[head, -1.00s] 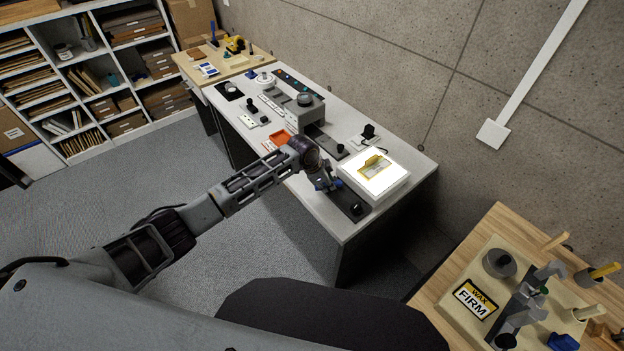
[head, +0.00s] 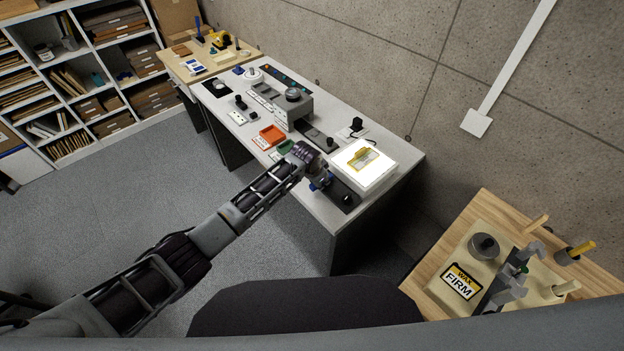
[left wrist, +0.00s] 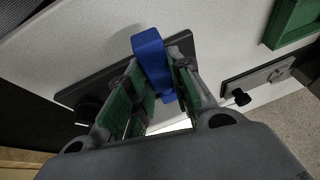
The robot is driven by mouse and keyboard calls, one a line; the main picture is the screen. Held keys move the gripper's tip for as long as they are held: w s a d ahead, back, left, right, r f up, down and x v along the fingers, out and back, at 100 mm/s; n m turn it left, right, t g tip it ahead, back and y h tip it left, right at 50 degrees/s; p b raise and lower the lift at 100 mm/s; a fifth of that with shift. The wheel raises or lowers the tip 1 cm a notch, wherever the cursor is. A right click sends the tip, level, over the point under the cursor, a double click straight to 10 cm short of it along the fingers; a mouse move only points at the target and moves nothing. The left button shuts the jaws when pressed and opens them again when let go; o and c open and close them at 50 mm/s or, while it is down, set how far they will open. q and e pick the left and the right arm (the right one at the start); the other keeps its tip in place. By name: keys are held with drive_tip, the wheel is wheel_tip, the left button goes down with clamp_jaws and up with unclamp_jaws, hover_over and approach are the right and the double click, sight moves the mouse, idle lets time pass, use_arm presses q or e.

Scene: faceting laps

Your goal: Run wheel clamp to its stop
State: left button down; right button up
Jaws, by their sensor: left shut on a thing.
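A blue lever (left wrist: 150,52) stands on a dark plate (left wrist: 187,48) on the white bench. I take it for the wheel clamp's handle, though no label shows. My left gripper (left wrist: 160,88) has its green-padded fingers on either side of the blue lever and is shut on it. In the head view, my left gripper (head: 318,182) is at the bench's front edge, and its wrist hides part of the lever. The dark plate (head: 338,188) carries a black knob (head: 347,199) at its near end.
A lit white box (head: 372,168) stands just right of the plate. An orange tray (head: 268,137) and a green tray (head: 285,148) lie left of my wrist. A wooden table (head: 436,268) with a wax board is at the right. Grey floor (head: 150,200) is open at left.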

use_arm(q)
drive_tip(key=shift+s, duration=0.1)
idle(0.4)
drive_tip(key=c, duration=1.5)
unclamp_jaws()
drive_tip(key=shift+c, duration=0.2)
drive_tip(key=shift+r, duration=0.1)
drive_tip(key=shift+r, duration=0.1)
drive_tip(key=v, duration=1.1)
drive_tip(key=shift+s+r, duration=0.2)
drive_tip(key=shift+s, duration=0.05)
drive_tip(key=shift+s, duration=0.1)
